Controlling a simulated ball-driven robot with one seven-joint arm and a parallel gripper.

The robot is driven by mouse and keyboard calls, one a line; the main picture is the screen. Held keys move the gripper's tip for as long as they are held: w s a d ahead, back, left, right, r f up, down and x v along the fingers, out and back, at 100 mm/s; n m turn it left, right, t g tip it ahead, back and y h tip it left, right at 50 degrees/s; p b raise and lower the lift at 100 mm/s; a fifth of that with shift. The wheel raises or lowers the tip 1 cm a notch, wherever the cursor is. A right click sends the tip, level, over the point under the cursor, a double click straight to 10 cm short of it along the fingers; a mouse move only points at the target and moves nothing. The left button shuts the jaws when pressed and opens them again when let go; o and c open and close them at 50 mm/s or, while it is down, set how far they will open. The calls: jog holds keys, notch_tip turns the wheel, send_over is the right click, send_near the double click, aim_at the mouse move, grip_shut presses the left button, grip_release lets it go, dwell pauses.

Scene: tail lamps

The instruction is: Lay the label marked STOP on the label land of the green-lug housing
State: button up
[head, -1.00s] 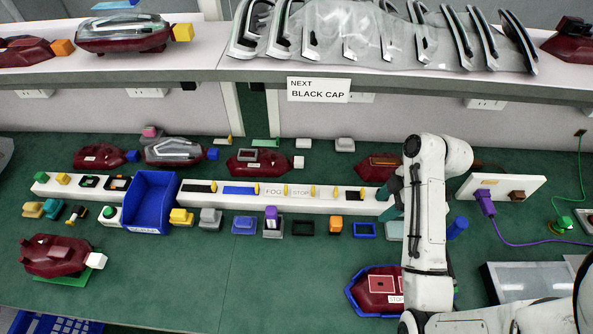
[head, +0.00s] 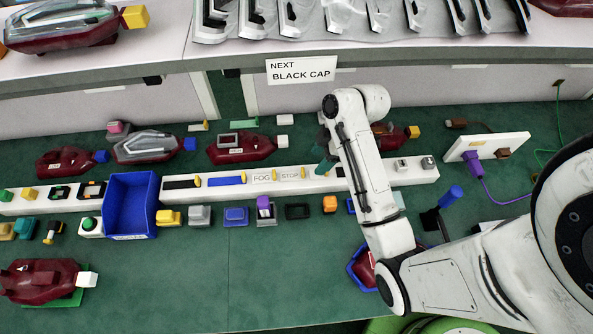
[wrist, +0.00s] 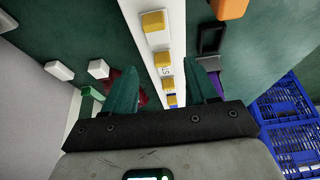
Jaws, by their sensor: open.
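The label marked STOP (head: 290,174) lies on the long white strip (head: 225,190), right of the FOG label (head: 262,177). Its lettering shows partly in the wrist view (wrist: 166,70), between yellow tabs. My gripper (head: 322,155) is just right of the STOP label, over the strip. In the wrist view my gripper (wrist: 166,80) is open and empty, with its teal fingers apart on either side of the strip. A dark red housing (head: 364,267) sits in a blue tray, mostly hidden behind my arm. I see no green lug on any housing; this one's lug is hidden.
A white panel with a purple plug (head: 475,155) is at right. The green mat is clear in the front middle.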

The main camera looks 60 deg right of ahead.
aim_at(292, 174)
jog(key=shift+w+a, duration=0.3)
jog(key=shift+w, duration=0.1)
jog(key=shift+w+a+p+x, duration=0.15)
jog(key=shift+p+x, duration=0.05)
jog(key=shift+x, duration=1.15)
jog(key=shift+w+a+p+x, duration=0.15)
jog(key=shift+x, duration=1.2)
jog(key=shift+r, duration=0.15)
grip_shut()
